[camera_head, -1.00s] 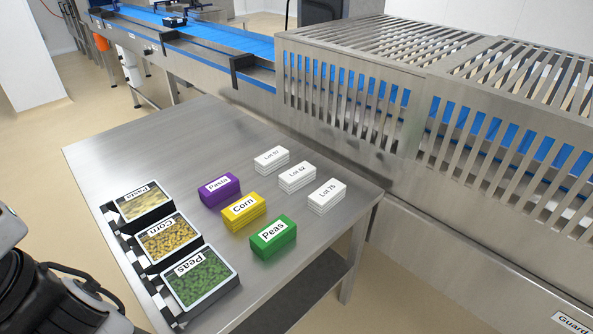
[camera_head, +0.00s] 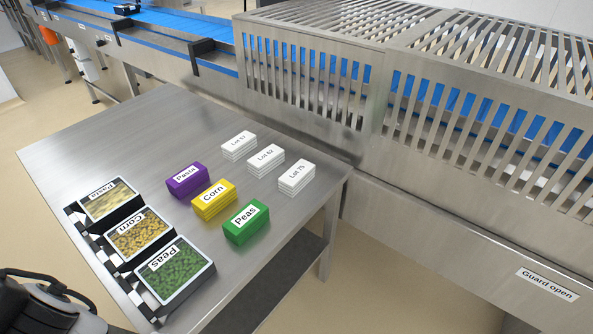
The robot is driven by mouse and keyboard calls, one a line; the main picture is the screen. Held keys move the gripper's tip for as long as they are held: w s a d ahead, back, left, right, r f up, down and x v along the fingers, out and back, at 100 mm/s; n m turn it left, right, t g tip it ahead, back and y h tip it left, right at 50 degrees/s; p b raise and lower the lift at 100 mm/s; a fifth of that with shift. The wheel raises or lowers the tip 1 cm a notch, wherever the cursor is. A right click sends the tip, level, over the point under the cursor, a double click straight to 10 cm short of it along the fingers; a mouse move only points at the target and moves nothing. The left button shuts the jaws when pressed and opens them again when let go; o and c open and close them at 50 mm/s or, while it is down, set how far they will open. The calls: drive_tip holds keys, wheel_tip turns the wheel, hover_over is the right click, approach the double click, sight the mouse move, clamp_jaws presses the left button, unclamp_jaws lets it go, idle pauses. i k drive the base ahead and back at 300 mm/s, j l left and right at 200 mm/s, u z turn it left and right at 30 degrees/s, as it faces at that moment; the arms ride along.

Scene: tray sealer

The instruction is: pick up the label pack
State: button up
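Several packs stand in two rows on the steel table (camera_head: 120,135). The coloured row holds a purple Pasta pack (camera_head: 188,181), a yellow Corn pack (camera_head: 215,201) and a green Peas pack (camera_head: 246,223). The white row holds the Lot 51 pack (camera_head: 239,146), its last digit hard to read, the Lot 62 pack (camera_head: 265,160) and the Lot 75 pack (camera_head: 297,178). The packs stand apart from each other, and none is held in view. Dark parts of my own body show at the lower left. My gripper is not in view.
Pasta (camera_head: 109,200), Corn (camera_head: 138,236) and Peas (camera_head: 175,271) trays stand along the table's near left side by a checkered strip. A slatted steel guard (camera_head: 305,75) and blue conveyor (camera_head: 165,27) run behind the table. A sign (camera_head: 547,284) reads "Guard open". The table's far left is clear.

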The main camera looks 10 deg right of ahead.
sight(290, 183)
drive_tip(key=i+l+z, duration=0.2)
drive_tip(key=i, duration=0.3)
drive_tip(key=i+z, duration=0.2)
drive_tip(key=i, duration=0.3)
